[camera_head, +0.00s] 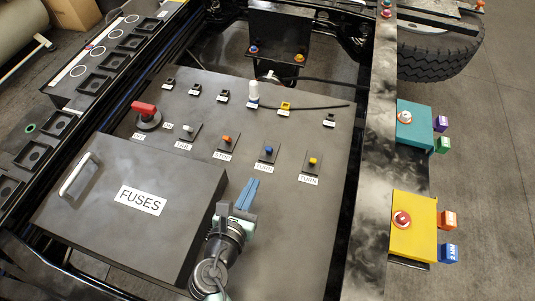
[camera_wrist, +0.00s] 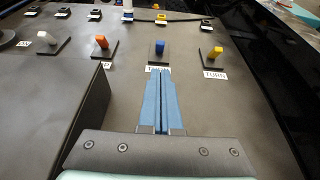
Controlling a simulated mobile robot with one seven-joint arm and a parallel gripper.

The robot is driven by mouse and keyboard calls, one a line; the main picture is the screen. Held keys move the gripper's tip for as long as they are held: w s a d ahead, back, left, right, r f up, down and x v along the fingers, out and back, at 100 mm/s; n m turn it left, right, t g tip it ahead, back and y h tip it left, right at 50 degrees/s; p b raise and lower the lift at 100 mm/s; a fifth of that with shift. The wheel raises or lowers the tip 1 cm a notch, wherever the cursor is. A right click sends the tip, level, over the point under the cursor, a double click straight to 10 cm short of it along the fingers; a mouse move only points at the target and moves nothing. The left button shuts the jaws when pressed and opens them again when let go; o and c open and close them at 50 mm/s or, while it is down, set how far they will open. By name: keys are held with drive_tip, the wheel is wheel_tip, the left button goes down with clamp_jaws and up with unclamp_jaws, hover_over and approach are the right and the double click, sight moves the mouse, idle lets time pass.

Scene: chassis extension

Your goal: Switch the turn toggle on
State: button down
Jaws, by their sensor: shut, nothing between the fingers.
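Two toggles carry labels that appear to read TURN. One is blue (camera_head: 268,150), also in the wrist view (camera_wrist: 159,46); the other is yellow (camera_head: 312,161), to its right in the wrist view (camera_wrist: 217,52). Each stands on a small dark base on the grey panel (camera_head: 300,215). My gripper (camera_head: 254,181) is shut and empty, its blue fingers together. In the wrist view the fingertips (camera_wrist: 161,72) lie just below the blue toggle and partly cover its label. They look apart from the toggle; their height above the panel is hard to tell.
An orange toggle (camera_head: 226,140) and a white toggle (camera_head: 188,128) stand left of the blue one. A red rotary switch (camera_head: 146,112) is farther left. The raised FUSES box (camera_head: 110,220) stands left of my gripper. Teal (camera_head: 414,143) and yellow (camera_head: 428,215) boxes sit at right.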

sight(269, 152)
drive_tip(key=b+x, duration=0.1)
drive_tip(key=x, duration=0.9)
drive_tip(key=shift+r+p, duration=0.15)
drive_tip(key=shift+p, duration=0.2)
